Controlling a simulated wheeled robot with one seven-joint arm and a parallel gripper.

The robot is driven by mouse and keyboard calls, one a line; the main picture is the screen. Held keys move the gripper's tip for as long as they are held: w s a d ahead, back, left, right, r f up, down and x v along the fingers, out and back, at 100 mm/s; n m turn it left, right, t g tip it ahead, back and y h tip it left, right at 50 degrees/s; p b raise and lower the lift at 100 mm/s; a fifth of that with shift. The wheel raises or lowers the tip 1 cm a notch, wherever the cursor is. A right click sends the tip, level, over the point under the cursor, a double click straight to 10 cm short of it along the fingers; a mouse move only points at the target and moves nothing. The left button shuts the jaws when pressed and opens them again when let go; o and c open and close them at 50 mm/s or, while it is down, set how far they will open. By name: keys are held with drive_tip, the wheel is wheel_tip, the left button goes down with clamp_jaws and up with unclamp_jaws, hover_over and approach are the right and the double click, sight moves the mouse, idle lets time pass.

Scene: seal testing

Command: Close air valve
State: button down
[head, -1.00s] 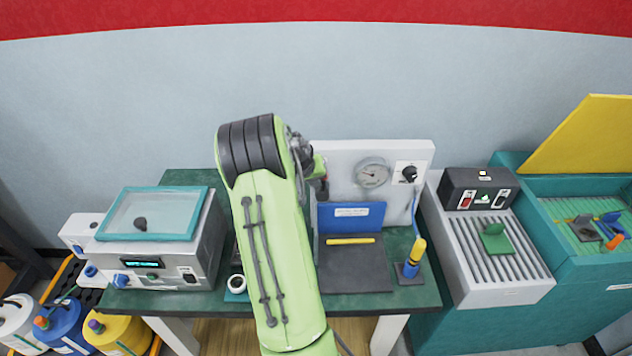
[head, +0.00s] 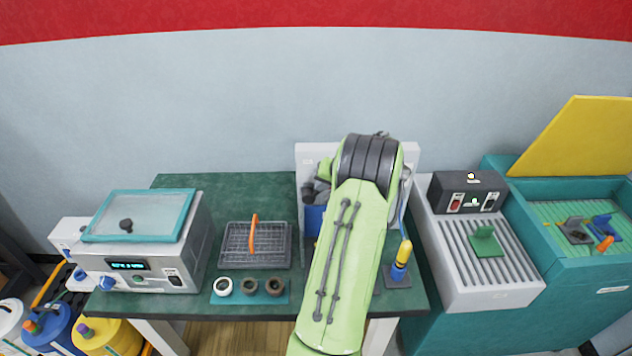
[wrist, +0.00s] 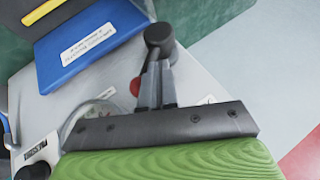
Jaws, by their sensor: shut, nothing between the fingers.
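A pale panel (head: 308,152) stands upright at the back of the green table, mostly behind my arm in the head view. In the wrist view, a round dark knob (wrist: 159,36) on a short stalk, apparently the valve handle, stands out in front of the panel (wrist: 200,80). A red round part (wrist: 135,87) shows left of my fingers. My gripper (wrist: 157,66) is shut and empty, its fingertips at the knob's stalk; I cannot tell whether they touch. A gauge (wrist: 88,118) is partly hidden behind the gripper. In the head view my arm hides the fingers.
A blue labelled board (wrist: 90,42) is beside the panel face. A black rotary knob (wrist: 34,171) is at the lower left. A yellow-and-blue tool (head: 401,262) stands right of my arm. A wire basket (head: 255,258) and several rings (head: 248,287) lie to the left.

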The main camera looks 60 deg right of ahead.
drive_tip(key=shift+s+d+f+m+t+y, duration=0.25)
drive_tip(key=shift+s+f+t, duration=0.25)
drive_tip(key=shift+f+t, duration=0.2)
drive_tip(key=shift+s+d+f+m+t+y, duration=0.25)
drive_tip(key=shift+s+f+t, duration=0.3)
drive_tip(key=shift+t, duration=0.2)
drive_tip(key=shift+s+d+f+m+t+y, duration=0.25)
drive_tip(key=shift+s+f+t, duration=0.25)
drive_tip(key=shift+f+t, duration=0.2)
drive_tip(key=shift+s+a+f, duration=0.1)
drive_tip(key=shift+f, duration=0.1)
